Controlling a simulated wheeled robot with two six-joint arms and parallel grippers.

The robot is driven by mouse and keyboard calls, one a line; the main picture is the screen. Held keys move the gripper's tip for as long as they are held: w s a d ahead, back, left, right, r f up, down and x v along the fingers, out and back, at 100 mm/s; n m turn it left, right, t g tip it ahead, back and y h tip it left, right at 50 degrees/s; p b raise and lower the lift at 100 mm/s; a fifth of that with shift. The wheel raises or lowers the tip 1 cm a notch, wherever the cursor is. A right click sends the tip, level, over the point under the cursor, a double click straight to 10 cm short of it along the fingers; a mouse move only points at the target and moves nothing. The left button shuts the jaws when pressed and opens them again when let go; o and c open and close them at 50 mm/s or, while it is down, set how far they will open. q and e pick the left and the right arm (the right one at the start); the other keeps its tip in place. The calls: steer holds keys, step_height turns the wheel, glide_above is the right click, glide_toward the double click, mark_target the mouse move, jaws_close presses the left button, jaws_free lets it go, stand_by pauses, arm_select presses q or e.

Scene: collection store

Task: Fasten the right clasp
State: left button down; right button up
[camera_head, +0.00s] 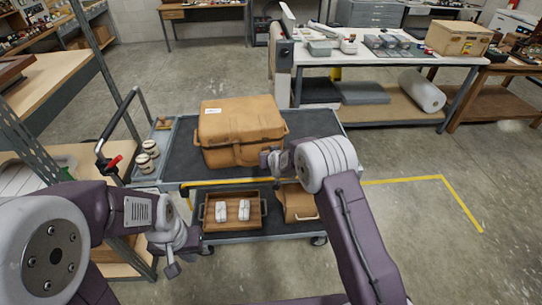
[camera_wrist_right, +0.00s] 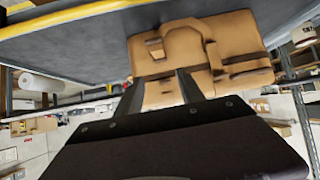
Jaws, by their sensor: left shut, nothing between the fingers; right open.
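A tan case (camera_head: 240,118) with a white label sits closed-looking on the upper deck of a grey cart, straps down its front. My right gripper (camera_head: 268,158) is at the case's front right corner and covers part of it. The right wrist view shows the case (camera_wrist_right: 225,50) tilted, with straps and a small fitting (camera_wrist_right: 155,46) beyond the spread fingers of my right gripper (camera_wrist_right: 160,77). The fingers are empty; contact cannot be told. The right clasp is not clearly distinguishable. My left gripper (camera_head: 172,268) is shut and empty, low at left, away from the case.
The cart deck (camera_head: 318,127) is clear right of the case. Pale jars (camera_head: 147,158) stand at the cart's left. A wooden tray (camera_head: 208,222) with white items and a tan bag (camera_head: 298,203) are on the lower shelf. Shelving (camera_head: 60,90) is close at left; a workbench (camera_head: 385,57) stands behind.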

stand_by(0.3)
steer(key=w+d+r+t, duration=0.1)
steer(key=w+d+r, duration=0.15)
steer(key=r, duration=0.65)
steer(key=s+d+r+m, duration=0.1)
steer(key=s+d+r, duration=0.45)
steer(key=s, duration=0.25)
steer(key=s+d+f+g, duration=0.1)
steer(key=s+f+g, duration=0.2)
steer(key=s, duration=0.8)
steer(key=s+d+f+g, duration=0.1)
steer(key=s+f+g, duration=0.3)
steer(key=s, duration=0.6)
steer(key=s+d+f+g+h, duration=0.1)
steer(key=s+f+g, duration=0.2)
steer(key=s, duration=0.8)
steer(key=shift+s+d+f+g, duration=0.15)
steer(key=shift+s+f+g, duration=0.2)
steer(key=shift+f, duration=0.4)
steer(key=shift+m, duration=0.3)
